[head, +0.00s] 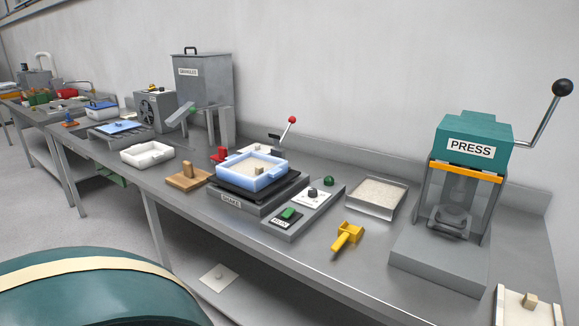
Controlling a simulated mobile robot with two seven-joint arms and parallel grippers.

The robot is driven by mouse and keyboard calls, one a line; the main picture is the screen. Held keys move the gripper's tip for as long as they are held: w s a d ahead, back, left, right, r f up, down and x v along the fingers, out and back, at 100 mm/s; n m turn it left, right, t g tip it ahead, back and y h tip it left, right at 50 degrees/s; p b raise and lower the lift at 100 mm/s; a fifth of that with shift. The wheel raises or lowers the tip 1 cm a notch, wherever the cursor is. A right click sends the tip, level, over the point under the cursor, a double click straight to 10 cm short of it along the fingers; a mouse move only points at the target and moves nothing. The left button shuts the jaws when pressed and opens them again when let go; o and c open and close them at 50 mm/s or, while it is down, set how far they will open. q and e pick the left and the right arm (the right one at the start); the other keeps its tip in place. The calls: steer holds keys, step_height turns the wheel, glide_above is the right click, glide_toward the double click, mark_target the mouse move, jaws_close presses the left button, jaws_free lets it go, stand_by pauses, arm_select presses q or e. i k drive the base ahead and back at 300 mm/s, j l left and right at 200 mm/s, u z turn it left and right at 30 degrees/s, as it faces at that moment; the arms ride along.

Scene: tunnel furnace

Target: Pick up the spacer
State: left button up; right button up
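No part is labelled as the spacer, so I cannot tell for sure which thing it is. A yellow block-shaped piece with a handle (347,238) lies on the steel bench, in front of the shallow metal tray of pale granules (376,197) and left of the press. A pale flat piece with a small raised block (528,306) is at the lower right, partly cut off by the picture edge. Neither of my grippers shows in the head view.
The teal press (472,150) with its long lever stands at the right. A shaker (254,198) carries a blue-rimmed tray (254,175). A control box (289,214), wooden block (187,177), white tray (148,154) and granules hopper (203,80) stand further left. Bench before the yellow piece is clear.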

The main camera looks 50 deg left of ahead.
mark_target(259, 169)
steer(key=j+z, duration=0.5)
steer(key=j, duration=0.9)
steer(key=k+j+z, duration=0.1)
steer(key=j, duration=0.25)
steer(key=k+j, duration=0.1)
steer(key=j, duration=0.25)
steer(key=z, duration=0.05)
